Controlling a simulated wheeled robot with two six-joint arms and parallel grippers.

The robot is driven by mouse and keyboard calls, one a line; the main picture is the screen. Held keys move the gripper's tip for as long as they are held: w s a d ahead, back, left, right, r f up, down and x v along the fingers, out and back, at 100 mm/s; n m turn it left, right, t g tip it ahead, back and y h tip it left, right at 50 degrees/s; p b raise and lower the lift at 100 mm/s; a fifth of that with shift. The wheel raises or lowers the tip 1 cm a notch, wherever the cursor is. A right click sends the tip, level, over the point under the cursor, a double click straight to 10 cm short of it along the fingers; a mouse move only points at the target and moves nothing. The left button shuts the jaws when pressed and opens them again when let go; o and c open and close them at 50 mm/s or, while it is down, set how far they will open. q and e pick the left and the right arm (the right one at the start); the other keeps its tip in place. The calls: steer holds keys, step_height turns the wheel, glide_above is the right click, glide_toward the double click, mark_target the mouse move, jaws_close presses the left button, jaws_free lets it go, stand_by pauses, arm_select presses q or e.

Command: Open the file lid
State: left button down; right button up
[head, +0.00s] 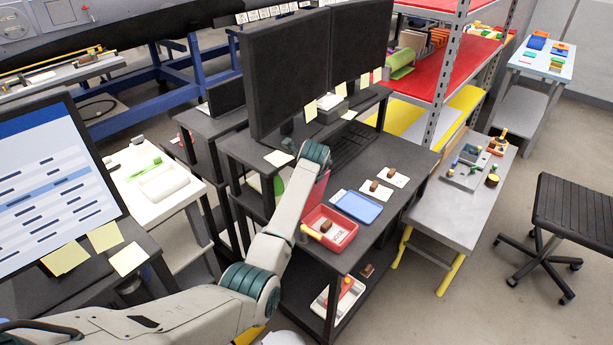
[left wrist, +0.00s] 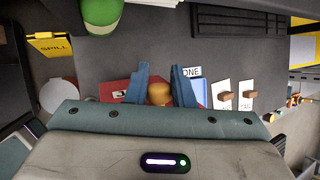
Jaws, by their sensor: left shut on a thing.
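A red tray (head: 344,218) with a white label card stands on the dark desk, and a tan-orange knob (head: 326,226) shows at its left side. In the left wrist view the red surface (left wrist: 113,89) lies beside the fingers. My left gripper (left wrist: 159,80) has its two blue fingers on either side of the tan knob (left wrist: 158,94), shut on it. In the head view my left arm comes down over the desk and mostly hides this gripper. A reddish panel shows partly behind the arm; I cannot tell whether it is a lid. My right gripper is not in view.
A blue tray (head: 357,207) lies right of the red one. Wooden blocks on white cards (head: 398,179) sit farther right. Monitors (head: 285,75) and a keyboard (head: 352,147) stand behind. A green cap (left wrist: 102,12) lies beyond the gripper. A grey bench (head: 450,210) stands at right.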

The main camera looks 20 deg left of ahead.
arm_select(q)
steer(key=shift+s+f, duration=0.2)
steer(key=shift+f, duration=0.2)
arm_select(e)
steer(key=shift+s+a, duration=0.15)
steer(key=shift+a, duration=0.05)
arm_select(q)
steer(key=c, duration=1.3)
jaws_free()
steer(key=shift+o, duration=0.2)
steer(key=shift+w+a, duration=0.1)
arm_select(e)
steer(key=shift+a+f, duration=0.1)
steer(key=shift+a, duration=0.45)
arm_select(q)
steer(key=shift+r, duration=0.15)
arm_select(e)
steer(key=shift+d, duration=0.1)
arm_select(q)
steer(key=shift+d+r, duration=0.2)
steer(key=shift+r, duration=0.15)
steer(key=b+v, duration=0.3)
steer(key=v, duration=0.6)
steer(key=shift+s+r, duration=0.35)
steer(key=shift+s, duration=0.05)
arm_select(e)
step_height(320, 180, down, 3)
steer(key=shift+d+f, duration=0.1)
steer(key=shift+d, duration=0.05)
